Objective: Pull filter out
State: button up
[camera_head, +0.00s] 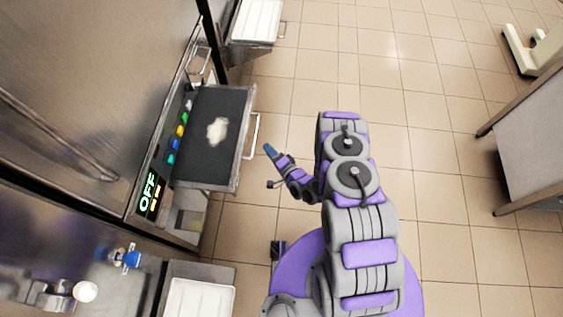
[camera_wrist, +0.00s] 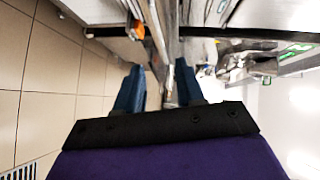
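The filter (camera_head: 205,108) looks like a dark rectangular panel in a metal frame, with a whitish patch on its top. It sticks out from the front of the metal machine at left, beside the control panel. Its metal handle (camera_head: 253,136) is on its right edge. My gripper (camera_head: 269,150) is just right of the handle and looks apart from it in the head view. In the wrist view the two blue fingers of my gripper (camera_wrist: 160,88) stand apart with nothing visible held between them. I cannot tell the height difference between fingers and handle.
The control panel (camera_head: 150,195) shows a green OFF, with coloured buttons beside it. White trays stand at the top (camera_head: 257,20) and bottom (camera_head: 200,298). A metal table (camera_head: 530,150) is at right. The tiled floor (camera_head: 420,90) between is clear.

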jog(key=p+v, duration=0.2)
jog(key=v, duration=0.5)
jog(key=shift+s, duration=0.25)
jog(key=shift+w+r, duration=0.1)
